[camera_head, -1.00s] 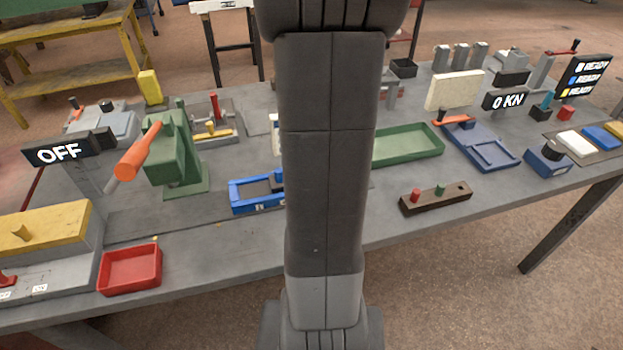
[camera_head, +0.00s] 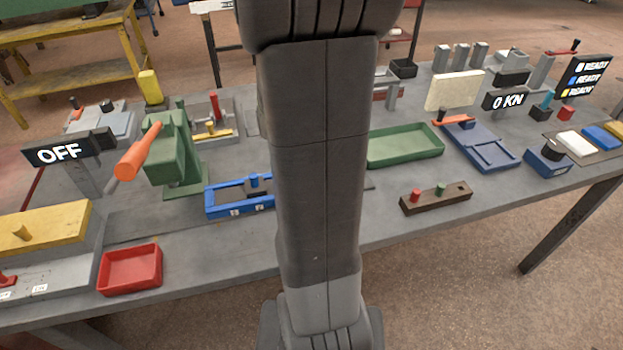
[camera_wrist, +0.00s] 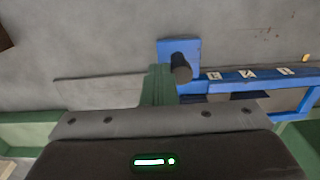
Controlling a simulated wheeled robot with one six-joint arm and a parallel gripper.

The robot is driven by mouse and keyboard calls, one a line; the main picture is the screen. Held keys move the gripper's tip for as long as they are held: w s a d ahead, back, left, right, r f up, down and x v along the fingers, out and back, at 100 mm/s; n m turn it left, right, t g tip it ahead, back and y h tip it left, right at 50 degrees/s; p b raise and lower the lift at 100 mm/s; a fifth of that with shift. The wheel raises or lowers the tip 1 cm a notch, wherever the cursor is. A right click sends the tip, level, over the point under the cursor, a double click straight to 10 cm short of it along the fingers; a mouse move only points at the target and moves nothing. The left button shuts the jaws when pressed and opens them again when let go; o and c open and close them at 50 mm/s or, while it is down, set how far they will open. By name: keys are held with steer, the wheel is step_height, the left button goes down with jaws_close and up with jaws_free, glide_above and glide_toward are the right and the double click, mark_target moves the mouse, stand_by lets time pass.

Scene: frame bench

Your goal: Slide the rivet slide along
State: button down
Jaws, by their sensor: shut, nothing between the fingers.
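The rivet slide (camera_head: 210,203) is a blue frame with a dark inner part and white labels, on the bench left of my arm in the head view. Its right end is hidden behind my arm. In the wrist view the labelled blue rail (camera_wrist: 262,75) runs off to the right. At its near end is a blue block (camera_wrist: 178,46) with a dark round knob (camera_wrist: 181,72). My gripper (camera_wrist: 158,72) shows green fingertips, shut and empty, just left of the knob. I cannot tell whether they touch it. The head view does not show the fingertips.
A green press (camera_head: 172,150) with an orange handle stands behind the slide, left. A red tray (camera_head: 130,268) lies front left. Right of my arm are a green tray (camera_head: 405,146) and a dark block (camera_head: 436,198) with pegs. Flat grey bench lies left of the slide.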

steer(key=shift+s+a, duration=1)
steer(key=shift+a, duration=1.75)
steer(key=shift+s+a, duration=1)
steer(key=shift+a, duration=1.8)
steer(key=shift+s+a, duration=1)
steer(key=shift+a, duration=1.75)
steer(key=shift+w+d, duration=0.3)
steer(key=shift+d, duration=0.5)
steer(key=shift+r, duration=0.1)
step_height(320, 180, up, 7)
steer(key=p, duration=0.6)
steer(key=shift+f, duration=0.2)
step_height(320, 180, down, 7)
steer(key=b, duration=0.6)
steer(key=shift+s+a+r, duration=0.1)
steer(key=shift+a, duration=0.15)
